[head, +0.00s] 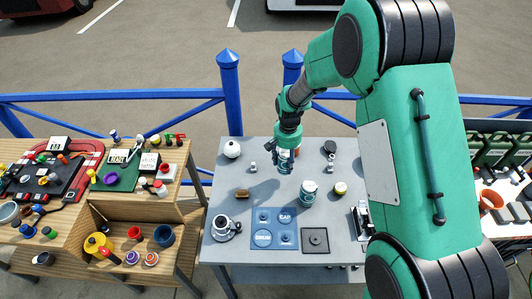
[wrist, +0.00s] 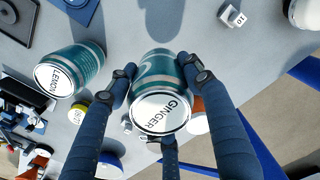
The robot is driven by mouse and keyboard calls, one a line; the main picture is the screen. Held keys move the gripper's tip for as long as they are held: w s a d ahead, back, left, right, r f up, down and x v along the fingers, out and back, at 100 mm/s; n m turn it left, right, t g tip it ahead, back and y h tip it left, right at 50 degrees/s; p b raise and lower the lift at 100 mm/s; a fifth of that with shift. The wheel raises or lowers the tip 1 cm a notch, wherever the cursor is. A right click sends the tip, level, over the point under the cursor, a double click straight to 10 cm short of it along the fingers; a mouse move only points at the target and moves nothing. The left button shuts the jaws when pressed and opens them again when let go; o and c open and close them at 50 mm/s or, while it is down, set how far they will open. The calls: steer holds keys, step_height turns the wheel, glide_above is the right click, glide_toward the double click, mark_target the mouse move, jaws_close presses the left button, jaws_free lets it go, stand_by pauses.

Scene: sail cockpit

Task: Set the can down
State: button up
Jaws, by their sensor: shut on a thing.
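A teal and silver can with a white lid reading GINGER (wrist: 160,108) is held between the fingers of my gripper (wrist: 158,78). In the head view my gripper (head: 285,152) is over the back middle of the grey table (head: 225,175), and the can mostly merges with the fingers. A shadow lies on the table apart from it, to the front left, so the can looks raised. A second can of the same kind, with a lid reading LEMON (wrist: 72,72), stands upright on the table; it also shows in the head view (head: 308,193), to the front right of my gripper.
A blue tray (head: 274,216) with marked places and a dark square plate (head: 315,239) lie at the front. A cup on a saucer (head: 224,227), a brown item (head: 242,193), a round white pot (head: 232,149) and a yellow-green item (head: 340,188) stand around. Bare table lies left of my gripper.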

steer(key=a, duration=0.3)
steer(key=shift+s+a+f, duration=0.2)
steer(key=shift+s+a, duration=0.05)
steer(key=shift+a, duration=0.15)
steer(key=shift+w, duration=0.1)
steer(key=w+a, duration=0.2)
steer(key=w, duration=0.5)
steer(key=w+a+f, duration=0.1)
steer(key=w+a, duration=0.1)
steer(key=w, duration=0.6)
steer(key=shift+w+f+b, duration=0.15)
steer(key=shift+f+b, duration=0.1)
steer(key=shift+b, duration=0.2)
steer(key=shift+f, duration=1.75)
steer(key=shift+f+b, duration=0.1)
steer(key=shift+b, duration=0.2)
